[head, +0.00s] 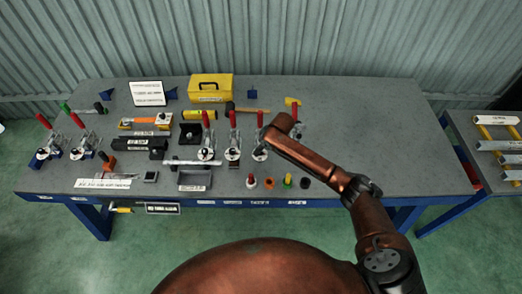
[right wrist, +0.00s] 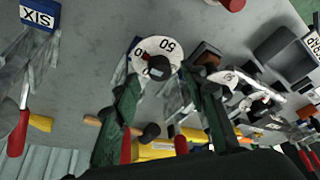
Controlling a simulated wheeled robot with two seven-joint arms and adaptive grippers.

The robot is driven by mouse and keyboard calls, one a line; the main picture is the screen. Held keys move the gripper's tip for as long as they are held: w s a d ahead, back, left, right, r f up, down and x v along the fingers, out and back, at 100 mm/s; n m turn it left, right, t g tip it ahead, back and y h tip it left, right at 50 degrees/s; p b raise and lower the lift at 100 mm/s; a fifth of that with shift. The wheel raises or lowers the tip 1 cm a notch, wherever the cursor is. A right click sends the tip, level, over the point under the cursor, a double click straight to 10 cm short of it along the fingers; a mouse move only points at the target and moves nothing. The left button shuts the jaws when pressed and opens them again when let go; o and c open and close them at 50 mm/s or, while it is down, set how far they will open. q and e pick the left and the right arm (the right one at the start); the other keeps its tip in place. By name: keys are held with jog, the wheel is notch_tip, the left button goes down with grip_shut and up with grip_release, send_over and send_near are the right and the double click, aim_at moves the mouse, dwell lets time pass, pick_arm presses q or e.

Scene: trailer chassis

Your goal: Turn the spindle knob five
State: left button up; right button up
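In the head view the likely same dial (head: 260,155) lies just left of my right gripper (head: 272,139), partly hidden by the arm. My left gripper is out of view.
More dials with red-handled clamps stand nearby (head: 232,155) and at the left (head: 43,154). A yellow toolbox (head: 210,88) and a hammer (head: 250,109) lie behind. Small coloured pegs (head: 287,180) stand at the front edge. The table's right part (head: 380,120) is clear.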

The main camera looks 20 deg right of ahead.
jog(key=shift+x, duration=1.2)
jog(key=shift+c, duration=0.7)
grip_shut()
